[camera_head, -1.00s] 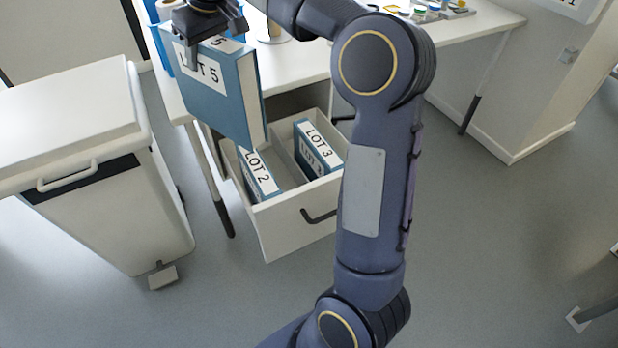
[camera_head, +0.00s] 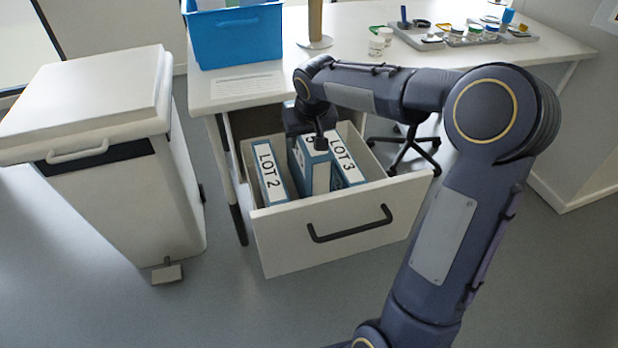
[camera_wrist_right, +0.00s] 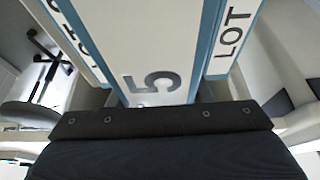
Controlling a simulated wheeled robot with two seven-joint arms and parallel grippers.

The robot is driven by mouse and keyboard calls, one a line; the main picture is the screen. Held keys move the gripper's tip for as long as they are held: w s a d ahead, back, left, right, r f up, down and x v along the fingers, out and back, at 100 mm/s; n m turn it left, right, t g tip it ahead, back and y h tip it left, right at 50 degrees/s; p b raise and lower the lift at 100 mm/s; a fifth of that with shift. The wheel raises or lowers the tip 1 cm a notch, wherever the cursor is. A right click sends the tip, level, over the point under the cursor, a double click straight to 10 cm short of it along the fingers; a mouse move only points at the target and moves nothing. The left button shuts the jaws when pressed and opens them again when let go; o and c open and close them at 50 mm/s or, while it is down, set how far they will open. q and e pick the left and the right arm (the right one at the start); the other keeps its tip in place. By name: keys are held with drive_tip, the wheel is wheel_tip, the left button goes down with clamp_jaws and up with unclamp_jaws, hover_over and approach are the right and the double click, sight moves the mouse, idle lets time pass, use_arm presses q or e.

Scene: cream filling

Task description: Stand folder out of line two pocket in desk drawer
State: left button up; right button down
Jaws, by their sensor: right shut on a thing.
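The desk drawer (camera_head: 275,243) is pulled open. The blue LOT 2 folder (camera_head: 269,173) stands in its left part and the LOT 3 folder (camera_head: 346,163) in its right part. My right gripper (camera_head: 320,145) is over the drawer, shut on the top of the blue LOT 5 folder (camera_head: 317,180). This folder is upright between the other two, close beside LOT 3, with its lower part inside the drawer. In the right wrist view its spine with the 5 (camera_wrist_right: 155,80) is central, with a LOT label on either side. Its bottom edge is hidden. My left gripper is out of view.
A white lidded bin (camera_head: 115,190) stands left of the drawer. The floor before the drawer is clear.

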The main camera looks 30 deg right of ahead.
wheel_tip(320, 180, down, 11)
drive_tip(key=b, duration=0.3)
drive_tip(key=shift+r, duration=0.15)
drive_tip(key=c, duration=0.7)
unclamp_jaws()
